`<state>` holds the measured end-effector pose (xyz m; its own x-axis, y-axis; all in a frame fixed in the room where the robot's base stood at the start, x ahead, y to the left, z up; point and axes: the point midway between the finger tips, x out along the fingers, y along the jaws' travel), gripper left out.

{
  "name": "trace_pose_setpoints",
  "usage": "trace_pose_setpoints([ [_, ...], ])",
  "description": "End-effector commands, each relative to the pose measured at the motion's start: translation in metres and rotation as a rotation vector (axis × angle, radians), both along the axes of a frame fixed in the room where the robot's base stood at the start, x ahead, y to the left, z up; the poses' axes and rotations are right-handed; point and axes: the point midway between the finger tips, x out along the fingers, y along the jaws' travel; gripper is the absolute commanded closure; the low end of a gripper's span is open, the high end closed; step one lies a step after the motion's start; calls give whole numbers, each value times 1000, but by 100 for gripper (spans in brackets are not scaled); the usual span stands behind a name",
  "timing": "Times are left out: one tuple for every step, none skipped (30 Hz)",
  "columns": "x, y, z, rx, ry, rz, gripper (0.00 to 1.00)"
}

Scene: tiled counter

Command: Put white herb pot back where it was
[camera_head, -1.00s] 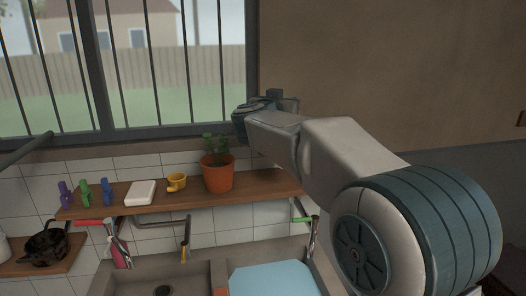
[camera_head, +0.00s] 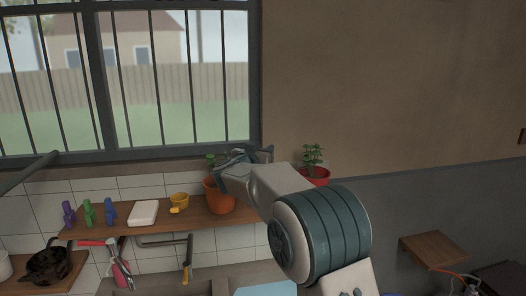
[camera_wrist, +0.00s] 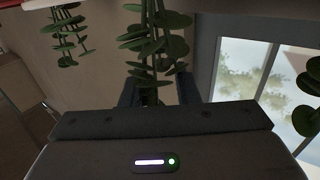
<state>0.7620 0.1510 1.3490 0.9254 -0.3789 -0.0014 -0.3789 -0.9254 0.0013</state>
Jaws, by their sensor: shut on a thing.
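My gripper (camera_head: 245,157) is over the window shelf, in front of the terracotta pot's plant. In the wrist view, a leafy green herb (camera_wrist: 150,45) rises between the two dark fingers (camera_wrist: 157,92), and my gripper is shut on it. The part held is mostly hidden behind the gripper body, and I cannot see a white pot below the leaves. In the head view the held herb cannot be told apart from the leaves behind my gripper.
A red pot (camera_head: 320,176) with a plant stands right of my gripper. Window bars are close behind.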

Motion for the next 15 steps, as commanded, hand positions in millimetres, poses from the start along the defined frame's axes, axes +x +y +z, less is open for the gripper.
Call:
trace_pose_setpoints([
  [0,0,-1,-2,-2,0,100],
  [0,0,-3,0,-3,0,100],
  [0,0,-3,0,-4,0,100],
  [0,0,-4,1,-5,0,100],
  [0,0,-3,1,-5,0,100],
  [0,0,-3,1,-5,0,100],
  [0,0,-3,1,-5,0,100],
  [0,0,-3,1,-5,0,100],
  [0,0,-3,0,-4,-1,100],
  [0,0,-4,0,-4,0,100],
  [0,0,-5,0,-4,-1,100],
  [0,-1,-6,1,-4,-1,100],
  [0,-1,-7,0,-3,-1,100],
  [0,0,-8,1,-1,0,66],
  [0,0,-8,1,-1,0,55],
])
